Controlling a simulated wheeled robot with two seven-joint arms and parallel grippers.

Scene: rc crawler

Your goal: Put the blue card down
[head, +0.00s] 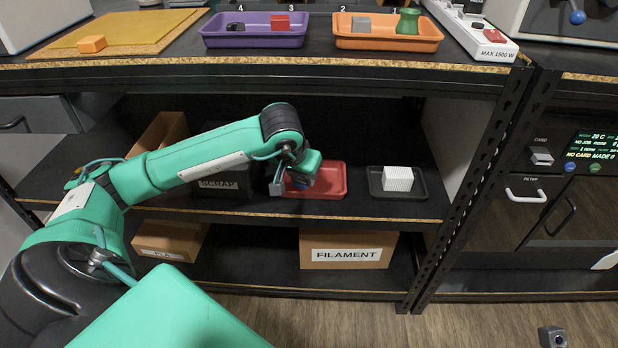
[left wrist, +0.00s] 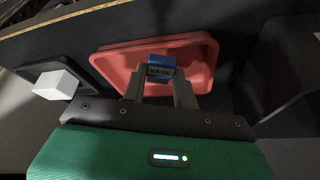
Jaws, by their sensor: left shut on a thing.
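My left gripper (left wrist: 160,88) is shut on a blue card (left wrist: 161,68) marked "VASE". It holds the card over the red tray (left wrist: 113,62) on the middle shelf. In the head view the left gripper (head: 290,186) reaches in over the left part of the red tray (head: 335,180) and hides most of the card. I cannot tell whether the card touches the tray floor. No other thing shows in the tray. My right gripper is not in view.
Right of the red tray stands a black tray (head: 417,190) with a white ribbed block (head: 397,179). A dark bin marked "SCRAP" (head: 235,189) is on the left. The upper shelf edge (head: 330,62) runs above. Purple (head: 252,41) and orange (head: 385,43) trays stand on top.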

